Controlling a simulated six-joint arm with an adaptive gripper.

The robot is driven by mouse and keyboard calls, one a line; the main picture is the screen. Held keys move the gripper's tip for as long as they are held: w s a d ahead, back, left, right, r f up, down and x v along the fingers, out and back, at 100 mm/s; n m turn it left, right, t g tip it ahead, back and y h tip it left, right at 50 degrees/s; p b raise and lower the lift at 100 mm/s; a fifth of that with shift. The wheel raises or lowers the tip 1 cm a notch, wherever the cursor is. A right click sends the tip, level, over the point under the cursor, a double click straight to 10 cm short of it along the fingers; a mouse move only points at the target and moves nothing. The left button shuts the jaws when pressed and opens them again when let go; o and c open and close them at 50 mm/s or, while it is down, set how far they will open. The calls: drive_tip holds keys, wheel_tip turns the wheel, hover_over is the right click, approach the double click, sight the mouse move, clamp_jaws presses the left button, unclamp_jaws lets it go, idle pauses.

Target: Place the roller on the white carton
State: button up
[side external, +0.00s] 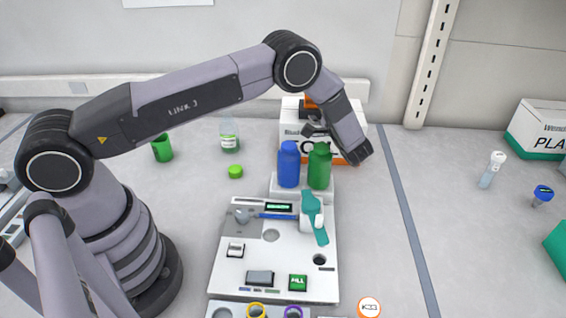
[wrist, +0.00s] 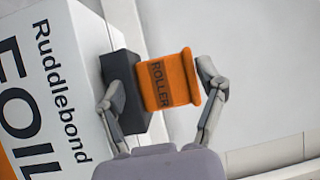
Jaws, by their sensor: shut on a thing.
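The roller (wrist: 172,82) is orange with a dark block at its left end, and its label reads ROLLER in the wrist view. My gripper (wrist: 161,80) is shut on it, with a finger at each side. The white carton (wrist: 80,45), printed Ruddlebond FOIL, is just left of the roller in the wrist view. In the side view the white carton (side external: 289,115) stands at the back, partly hidden by my wrist and gripper. The roller (side external: 312,102) shows orange at the carton's top. I cannot tell whether they touch.
A blue bottle (side external: 289,165) and a green bottle (side external: 319,167) stand close in front of the carton. A white board (side external: 255,262) with small parts lies nearer. A clear bottle (side external: 229,136) and a green cup (side external: 162,148) stand left. The bench right of the carton is mostly clear.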

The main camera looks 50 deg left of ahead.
drive_tip(key=shift+s+a+f, duration=0.1)
drive_tip(key=shift+f, duration=0.55)
drive_tip(key=o, duration=0.9)
drive_tip(key=shift+o, duration=0.2)
drive_tip(key=shift+r, duration=0.1)
drive_tip(key=r+v, duration=0.1)
drive_tip(key=v, duration=1.1)
drive_tip(key=s+a+r+n+g+h, duration=0.1)
drive_tip(key=s+a+r+g+h, duration=0.2)
drive_tip(key=r, duration=0.4)
drive_tip(key=s+a+r+g+h, duration=0.1)
drive_tip(key=s+a+r+h, duration=0.25)
drive_tip(key=s+r, duration=0.3)
drive_tip(key=s+a+r+n+g+h, duration=0.1)
drive_tip(key=s+a+r+g+h, duration=0.15)
drive_tip(key=r, duration=0.45)
drive_tip(key=s+d+r+t+h, duration=0.1)
drive_tip(key=s+r+t+h, duration=0.1)
drive_tip(key=s, duration=1)
drive_tip(key=s+d+r+t+h, duration=0.1)
drive_tip(key=s+t+h, duration=0.4)
drive_tip(key=s, duration=0.7)
drive_tip(key=shift+s+r+h, duration=0.35)
drive_tip(key=shift+r+h, duration=0.5)
drive_tip(key=shift+h, duration=0.35)
